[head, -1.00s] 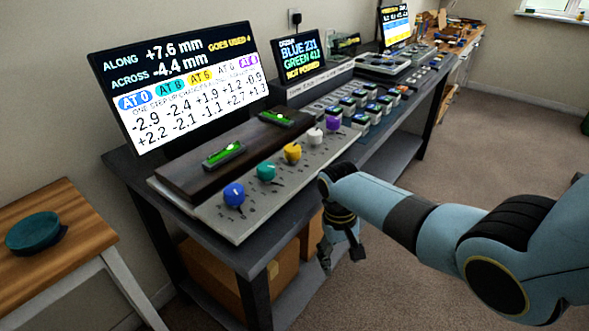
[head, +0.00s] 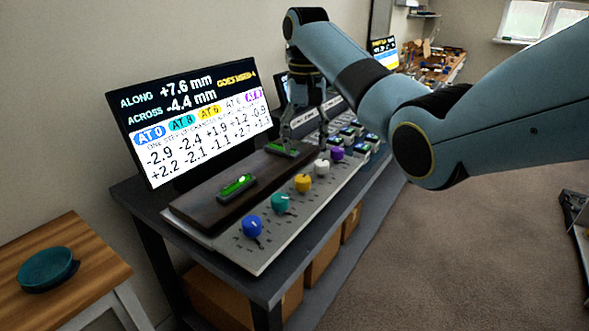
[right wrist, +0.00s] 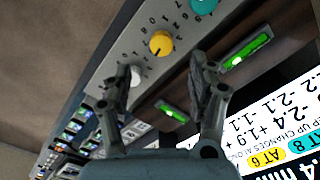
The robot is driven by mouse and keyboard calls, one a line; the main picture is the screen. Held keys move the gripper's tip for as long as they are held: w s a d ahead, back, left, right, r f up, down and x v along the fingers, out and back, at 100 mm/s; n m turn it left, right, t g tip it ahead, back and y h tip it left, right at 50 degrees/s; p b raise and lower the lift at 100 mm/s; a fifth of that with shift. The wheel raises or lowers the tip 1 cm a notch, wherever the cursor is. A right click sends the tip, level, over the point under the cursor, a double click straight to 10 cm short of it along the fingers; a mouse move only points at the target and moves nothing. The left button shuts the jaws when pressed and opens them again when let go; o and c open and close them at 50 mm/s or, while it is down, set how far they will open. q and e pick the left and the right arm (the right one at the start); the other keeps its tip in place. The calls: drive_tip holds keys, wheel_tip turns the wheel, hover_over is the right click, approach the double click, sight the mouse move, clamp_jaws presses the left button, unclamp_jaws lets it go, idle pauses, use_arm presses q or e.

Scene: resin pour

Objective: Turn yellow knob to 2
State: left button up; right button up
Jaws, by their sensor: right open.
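The yellow knob (head: 303,183) sits on the grey panel (head: 262,262), between the teal knob (head: 280,203) and the white knob (head: 322,167). In the right wrist view the yellow knob (right wrist: 161,43) shows beyond the fingertips, with printed numbers around it and a dark pointer mark on its edge. My right gripper (head: 304,148) is open and empty above the back of the panel, near the far green level, apart from the knob. Its two fingers (right wrist: 160,85) stand wide apart in the right wrist view. My left gripper is out of view.
A blue knob (head: 252,226) and a purple knob (head: 337,153) stand in the same row. A dark wooden bar (head: 212,207) with green levels lies behind them. The large screen (head: 190,110) reads along +7.6 mm, across -4.4 mm. A stool (head: 95,262) holds a teal dish (head: 45,268).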

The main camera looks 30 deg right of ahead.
hover_over(303, 178)
drive_tip(key=f, duration=0.5)
drive_tip(key=shift+s+f, duration=0.2)
drive_tip(key=shift+f, duration=0.05)
wheel_tip(303, 178, down, 4)
drive_tip(key=shift+w+r+b, duration=0.1)
drive_tip(key=shift+w+b, duration=0.05)
drive_tip(key=shift+b, duration=0.3)
drive_tip(key=shift+f, duration=0.45)
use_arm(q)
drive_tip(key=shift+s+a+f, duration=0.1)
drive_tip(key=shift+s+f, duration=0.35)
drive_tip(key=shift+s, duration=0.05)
use_arm(e)
drive_tip(key=shift+c, duration=0.3)
drive_tip(key=c, duration=1.1)
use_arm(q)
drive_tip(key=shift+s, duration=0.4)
